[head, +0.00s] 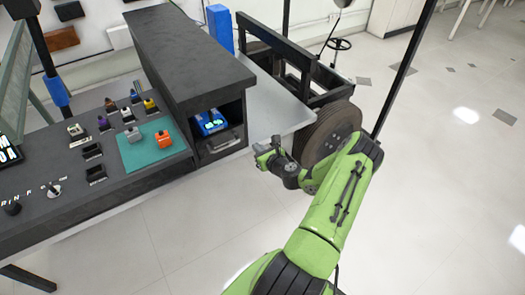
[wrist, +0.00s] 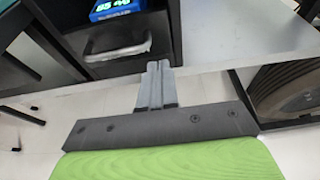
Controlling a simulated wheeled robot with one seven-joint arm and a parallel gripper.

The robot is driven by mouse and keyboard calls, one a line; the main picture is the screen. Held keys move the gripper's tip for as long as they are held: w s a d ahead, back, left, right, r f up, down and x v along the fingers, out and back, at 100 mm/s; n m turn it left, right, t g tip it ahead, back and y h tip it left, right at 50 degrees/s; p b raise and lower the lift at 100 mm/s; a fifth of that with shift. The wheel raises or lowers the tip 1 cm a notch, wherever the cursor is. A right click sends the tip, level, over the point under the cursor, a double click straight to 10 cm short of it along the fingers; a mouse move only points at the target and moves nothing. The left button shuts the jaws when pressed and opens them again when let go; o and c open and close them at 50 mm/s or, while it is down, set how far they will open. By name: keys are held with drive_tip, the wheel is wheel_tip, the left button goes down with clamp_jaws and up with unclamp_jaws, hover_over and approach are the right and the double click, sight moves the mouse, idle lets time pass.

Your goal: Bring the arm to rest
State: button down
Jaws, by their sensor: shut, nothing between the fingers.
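My green arm reaches up from the bottom of the head view and bends back left at its far end. My gripper (head: 262,148) is in front of the bench, near the right edge of the dark cabinet and beside the wheel. In the wrist view my gripper (wrist: 155,68) shows its two grey fingers together, with nothing between them.
The dark cabinet (head: 190,60) holds a device with a lit blue screen (head: 209,122). A teal mat (head: 150,143) with small orange and grey items lies on the bench. A black frame with a wheel (head: 330,130) stands close by. Floor at right is clear.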

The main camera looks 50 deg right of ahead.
drive_tip(key=shift+v, duration=1.15)
drive_tip(key=w+a+r+n+g+y+p, duration=0.2)
drive_tip(key=a+r+n+g+y, duration=0.15)
drive_tip(key=a+r+n, duration=0.7)
drive_tip(key=w+a+r+n+g+y+p, duration=0.1)
drive_tip(key=a+r+n+g+y+p, duration=0.2)
drive_tip(key=a+r+n, duration=0.7)
drive_tip(key=s+a+r+n+g+h, duration=0.1)
drive_tip(key=s+a+r+n+g, duration=0.1)
drive_tip(key=s+a+r+n, duration=0.75)
drive_tip(key=s+a+r+n+p, duration=0.1)
drive_tip(key=s+a+r+n, duration=0.1)
drive_tip(key=s, duration=0.5)
drive_tip(key=s+a+r+n+h+p, duration=0.1)
drive_tip(key=s+a+r+n, duration=0.1)
drive_tip(key=s+r+n, duration=0.2)
drive_tip(key=s+n, duration=0.3)
